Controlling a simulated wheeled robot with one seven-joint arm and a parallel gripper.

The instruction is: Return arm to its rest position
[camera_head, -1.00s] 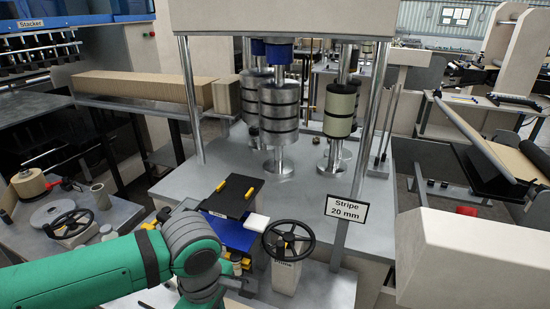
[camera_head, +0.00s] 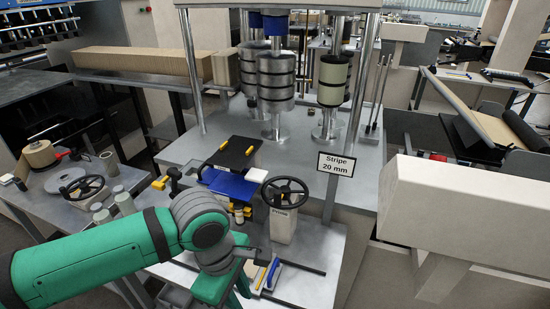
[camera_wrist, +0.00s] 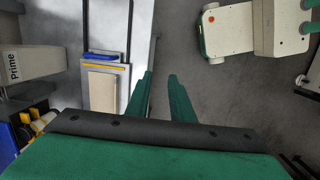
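My green arm reaches in from the lower left of the head view and bends down at its grey wrist joint. My gripper (camera_wrist: 160,75) shows in the wrist view as two green fingers, apart with nothing between them. It points down over bare grey floor, just beyond the edge of the lower table. In the head view the fingers are mostly hidden behind the green wrist part.
The lower table (camera_head: 308,262) carries a handwheel post (camera_head: 284,228) and a blue-and-yellow-edged pad (camera_wrist: 102,90), close to my gripper. A blue tray (camera_head: 228,184) and black plate (camera_head: 234,152) lie behind my wrist.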

